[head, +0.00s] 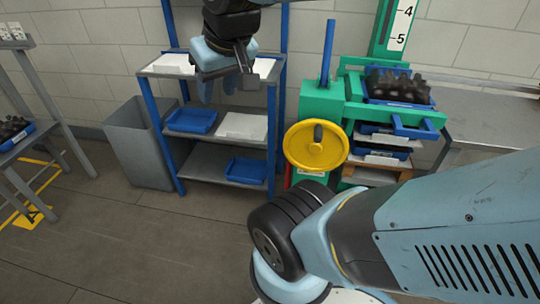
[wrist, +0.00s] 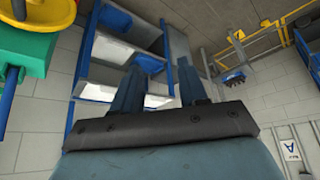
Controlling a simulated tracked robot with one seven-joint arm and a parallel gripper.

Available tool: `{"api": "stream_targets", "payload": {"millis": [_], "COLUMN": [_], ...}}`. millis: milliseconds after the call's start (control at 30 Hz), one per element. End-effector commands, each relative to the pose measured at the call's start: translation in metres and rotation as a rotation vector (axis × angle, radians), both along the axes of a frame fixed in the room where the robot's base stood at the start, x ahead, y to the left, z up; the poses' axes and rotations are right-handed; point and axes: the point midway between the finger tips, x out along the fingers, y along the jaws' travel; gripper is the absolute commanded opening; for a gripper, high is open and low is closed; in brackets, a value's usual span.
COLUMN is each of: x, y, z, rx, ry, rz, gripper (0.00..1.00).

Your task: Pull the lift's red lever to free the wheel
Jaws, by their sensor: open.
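The lift (head: 310,105) is green and stands right of centre in the head view. Its yellow wheel (head: 300,155) has a dark handle and faces me. A red part (head: 288,176) shows low beside the wheel; I cannot tell whether it is the lever. In the wrist view, the wheel (wrist: 28,12) is at the top left corner, with a red piece (wrist: 63,12) at its edge. My gripper (head: 218,88) is open and empty, in front of the blue shelf rack, left of the lift and above the wheel's height. Its two fingers (wrist: 158,85) are apart.
The blue-framed rack (head: 190,152) holds blue trays and white sheets. A grey bin (head: 140,145) stands left of it. A blue post (head: 327,50) rises from the lift. The floor (head: 130,235) in front is clear.

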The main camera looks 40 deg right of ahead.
Motion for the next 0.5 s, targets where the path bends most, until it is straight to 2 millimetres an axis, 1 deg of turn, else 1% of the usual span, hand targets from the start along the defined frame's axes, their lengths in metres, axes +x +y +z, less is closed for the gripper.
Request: {"api": "stream_targets", "payload": {"millis": [33, 133, 267, 367, 500], "x": [0.000, 0.001, 0.011, 0.024, 0.050], "y": [0.000, 0.000, -0.004, -0.007, -0.017], "z": [0.000, 0.000, -0.001, -0.003, -0.010], "rx": [0.000, -0.002, -0.016, -0.038, -0.078], "ry": [0.000, 0.004, 0.035, 0.085, 0.173], "rz": [0.000, 0.001, 0.012, 0.031, 0.061], "gripper": [0.43, 0.53, 0.53, 0.53, 0.53]}}
